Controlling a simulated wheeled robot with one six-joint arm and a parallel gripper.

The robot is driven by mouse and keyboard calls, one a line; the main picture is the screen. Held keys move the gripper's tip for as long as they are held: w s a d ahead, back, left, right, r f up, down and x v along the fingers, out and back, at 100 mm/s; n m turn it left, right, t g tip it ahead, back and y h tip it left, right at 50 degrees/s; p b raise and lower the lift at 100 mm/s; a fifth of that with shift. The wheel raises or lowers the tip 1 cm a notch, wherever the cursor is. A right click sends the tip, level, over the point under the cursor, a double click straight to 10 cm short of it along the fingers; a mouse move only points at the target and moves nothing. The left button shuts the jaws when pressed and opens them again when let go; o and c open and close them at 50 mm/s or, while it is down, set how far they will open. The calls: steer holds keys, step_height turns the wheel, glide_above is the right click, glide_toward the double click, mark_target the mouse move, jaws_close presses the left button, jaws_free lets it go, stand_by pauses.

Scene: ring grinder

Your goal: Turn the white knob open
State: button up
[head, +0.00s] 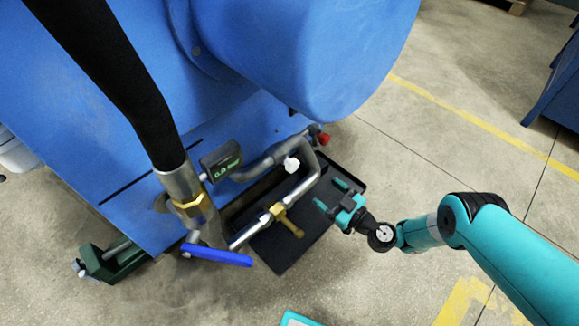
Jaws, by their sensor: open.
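The white knob (291,163) is small and sits on the grey metal piping at the front of the blue machine (240,90). My gripper (331,196) is over the dark tray, to the right of and below the knob in the head view. Its two teal fingers are apart, with nothing between them, and point up and left towards the pipe. It appears clear of the knob and the pipe.
A blue lever (216,254), a digital gauge (221,160), a black hose (110,75) and a red knob (323,138) are nearby. A dark tray (285,255) lies below.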

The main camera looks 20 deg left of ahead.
mark_target(295, 168)
steer(key=b+x, duration=1.4)
steer(key=shift+a+f, duration=0.15)
steer(key=shift+a, duration=0.25)
steer(key=shift+w+a, duration=0.2)
steer(key=shift+a, duration=0.25)
steer(key=c, duration=0.9)
